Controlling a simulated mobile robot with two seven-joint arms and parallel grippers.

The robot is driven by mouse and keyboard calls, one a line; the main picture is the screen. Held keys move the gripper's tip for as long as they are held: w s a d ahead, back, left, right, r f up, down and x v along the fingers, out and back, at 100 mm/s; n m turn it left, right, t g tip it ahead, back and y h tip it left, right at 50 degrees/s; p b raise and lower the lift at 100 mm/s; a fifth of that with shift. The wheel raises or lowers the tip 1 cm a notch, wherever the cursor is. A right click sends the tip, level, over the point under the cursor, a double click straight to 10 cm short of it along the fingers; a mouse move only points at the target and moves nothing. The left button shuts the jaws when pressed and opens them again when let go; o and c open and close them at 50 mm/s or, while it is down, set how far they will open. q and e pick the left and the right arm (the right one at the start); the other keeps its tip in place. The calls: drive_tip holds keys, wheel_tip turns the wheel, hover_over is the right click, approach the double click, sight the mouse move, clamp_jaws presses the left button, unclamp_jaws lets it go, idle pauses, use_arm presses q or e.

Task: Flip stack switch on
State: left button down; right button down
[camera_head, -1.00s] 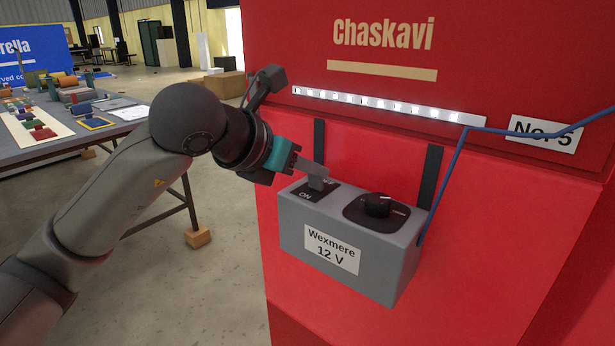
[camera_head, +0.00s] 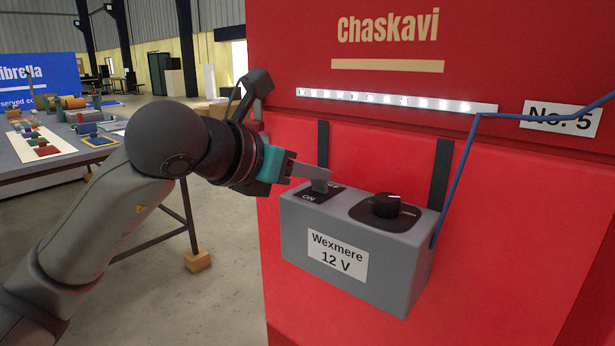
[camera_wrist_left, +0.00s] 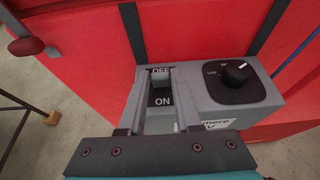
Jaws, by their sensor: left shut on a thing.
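The grey switch box (camera_head: 350,270), labelled "Wexmere 12 V", hangs on the red panel. Its stack switch (camera_wrist_left: 160,82) sits between the OFF and ON marks, with ON on the near side in the left wrist view. My left gripper (camera_head: 320,183) is shut on the switch lever, one finger on each side; its fingers also show in the left wrist view (camera_wrist_left: 160,100). The fingers hide much of the lever, so its exact tilt is hard to tell. The LED strip (camera_head: 395,101) above is lit white. My right gripper is not in view.
A black dial (camera_head: 387,205) sits on the box, right of the switch. A table with coloured items (camera_head: 60,165) stands at left. Open floor lies between it and the red stand.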

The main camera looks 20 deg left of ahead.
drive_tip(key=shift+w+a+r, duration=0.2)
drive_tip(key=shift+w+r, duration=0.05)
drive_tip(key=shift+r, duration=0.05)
use_arm(q)
drive_tip(key=c, duration=0.6)
unclamp_jaws()
drive_tip(key=b+v, duration=0.1)
drive_tip(key=v, duration=1.4)
drive_tip(key=shift+s+b, duration=0.15)
drive_tip(key=shift+b, duration=0.25)
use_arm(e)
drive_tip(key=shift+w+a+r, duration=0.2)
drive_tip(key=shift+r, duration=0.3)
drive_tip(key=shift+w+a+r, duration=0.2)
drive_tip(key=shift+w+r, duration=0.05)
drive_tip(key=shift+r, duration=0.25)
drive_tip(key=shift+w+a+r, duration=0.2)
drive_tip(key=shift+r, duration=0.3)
